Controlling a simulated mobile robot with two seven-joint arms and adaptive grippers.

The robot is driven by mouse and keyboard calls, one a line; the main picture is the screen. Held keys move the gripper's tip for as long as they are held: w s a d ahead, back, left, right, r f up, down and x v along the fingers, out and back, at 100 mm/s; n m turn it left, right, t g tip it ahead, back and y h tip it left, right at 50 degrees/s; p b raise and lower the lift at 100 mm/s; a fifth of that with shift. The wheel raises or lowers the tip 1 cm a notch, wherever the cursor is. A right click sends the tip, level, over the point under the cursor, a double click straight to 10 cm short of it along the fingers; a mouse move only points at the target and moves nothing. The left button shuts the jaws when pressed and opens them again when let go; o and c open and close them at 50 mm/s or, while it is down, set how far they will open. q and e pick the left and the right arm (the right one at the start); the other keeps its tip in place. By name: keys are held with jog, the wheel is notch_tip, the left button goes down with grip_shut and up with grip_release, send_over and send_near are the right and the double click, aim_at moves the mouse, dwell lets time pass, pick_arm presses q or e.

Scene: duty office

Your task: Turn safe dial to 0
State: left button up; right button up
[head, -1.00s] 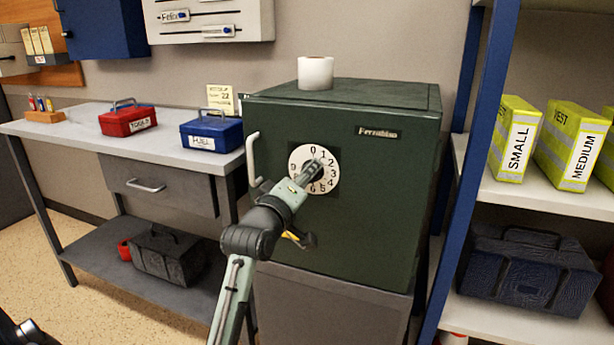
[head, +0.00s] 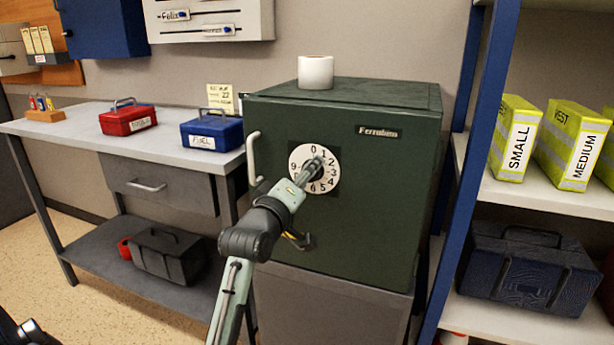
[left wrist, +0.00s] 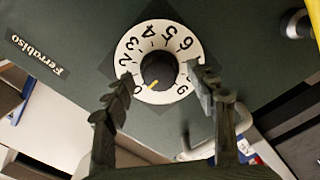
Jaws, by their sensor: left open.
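The green safe (head: 385,215) stands on a grey cabinet. Its white numbered dial (head: 329,182) is on the front door. In the left wrist view the dial (left wrist: 148,42) appears upside down, with a black knob (left wrist: 158,68) at its centre. The knob's yellow mark (left wrist: 153,85) points down and slightly left, between the 0 and the 9, closer to the 0. My left gripper (head: 314,164) is at the dial. In the left wrist view its open fingers (left wrist: 161,74) are on either side of the knob; contact is not clear. My right gripper is out of view.
The safe's door handle (head: 253,158) sticks out left of the dial, close to my left arm. A white roll (head: 315,73) stands on top of the safe. A desk (head: 75,128) with red and blue boxes is at left; a blue-framed shelf (head: 478,120) is at right.

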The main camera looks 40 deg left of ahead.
pick_arm(q)
jog(key=v, duration=0.7)
dwell(0.3)
jog(key=s+d+f+m+g+h, duration=0.1)
jog(key=d+f+m+g, duration=0.15)
jog(key=f, duration=0.95)
jog(key=s+d+f+m+g+h, duration=0.1)
jog(key=d+f+m+g, duration=0.15)
jog(key=f, duration=0.95)
jog(key=d+f+m+g+h, duration=0.1)
jog(key=f+m+g, duration=0.25)
jog(key=f, duration=0.85)
jog(key=s+d+f+m+g, duration=0.1)
jog(key=s+f+m+g, duration=0.6)
jog(key=s+f, duration=1.7)
jog(key=shift+d+m, duration=0.25)
jog(key=shift+m, duration=0.2)
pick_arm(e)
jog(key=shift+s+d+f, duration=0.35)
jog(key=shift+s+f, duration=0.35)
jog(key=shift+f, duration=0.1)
pick_arm(q)
jog(key=shift+s+f, duration=0.1)
jog(key=shift+f, duration=0.05)
